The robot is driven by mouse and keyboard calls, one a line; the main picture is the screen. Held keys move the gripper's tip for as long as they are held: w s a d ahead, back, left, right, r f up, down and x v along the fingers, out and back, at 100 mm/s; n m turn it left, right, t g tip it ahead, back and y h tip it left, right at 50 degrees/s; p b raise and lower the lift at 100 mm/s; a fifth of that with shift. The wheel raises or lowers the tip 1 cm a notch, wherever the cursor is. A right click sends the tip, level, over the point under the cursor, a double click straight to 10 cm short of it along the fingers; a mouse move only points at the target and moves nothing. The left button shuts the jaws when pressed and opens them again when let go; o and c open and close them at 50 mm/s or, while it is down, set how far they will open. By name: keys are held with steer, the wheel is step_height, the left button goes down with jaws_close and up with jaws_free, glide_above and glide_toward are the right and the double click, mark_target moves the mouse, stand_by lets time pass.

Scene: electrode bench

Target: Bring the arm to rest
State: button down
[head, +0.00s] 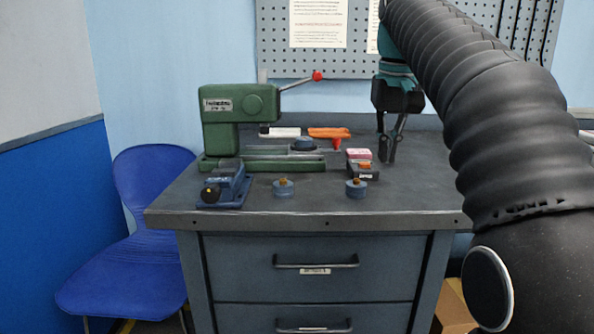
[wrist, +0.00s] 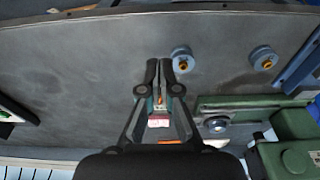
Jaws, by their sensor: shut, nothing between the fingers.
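My arm reaches in from the right of the head view, and my gripper (head: 388,160) hangs down over the right rear of the bench, with its fingers pointing downward. In the wrist view my gripper (wrist: 160,66) is shut, with nothing held between its fingers. Its fingers look down on the grey bench top (head: 420,198). A small block with a pink top (head: 359,154) stands just left of the fingers in the head view. Whether the fingertips touch the bench cannot be told.
A green press (head: 236,125) with a red-knobbed lever stands at the left rear. A blue vise-like device (head: 224,188) and two round blue pieces (head: 283,188) (head: 356,188) sit along the front. The bench's right front is clear. A pegboard (head: 275,55) is behind.

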steer(key=s+f+t, duration=0.2)
steer(key=s+f, duration=0.9)
steer(key=f, duration=0.3)
steer(key=s+f+t, duration=0.1)
steer(key=s+f, duration=1)
steer(key=f, duration=0.2)
steer(key=shift+s+f+t, duration=0.3)
steer(key=shift+f+t, duration=0.1)
steer(key=c, duration=1.9)
jaws_free()
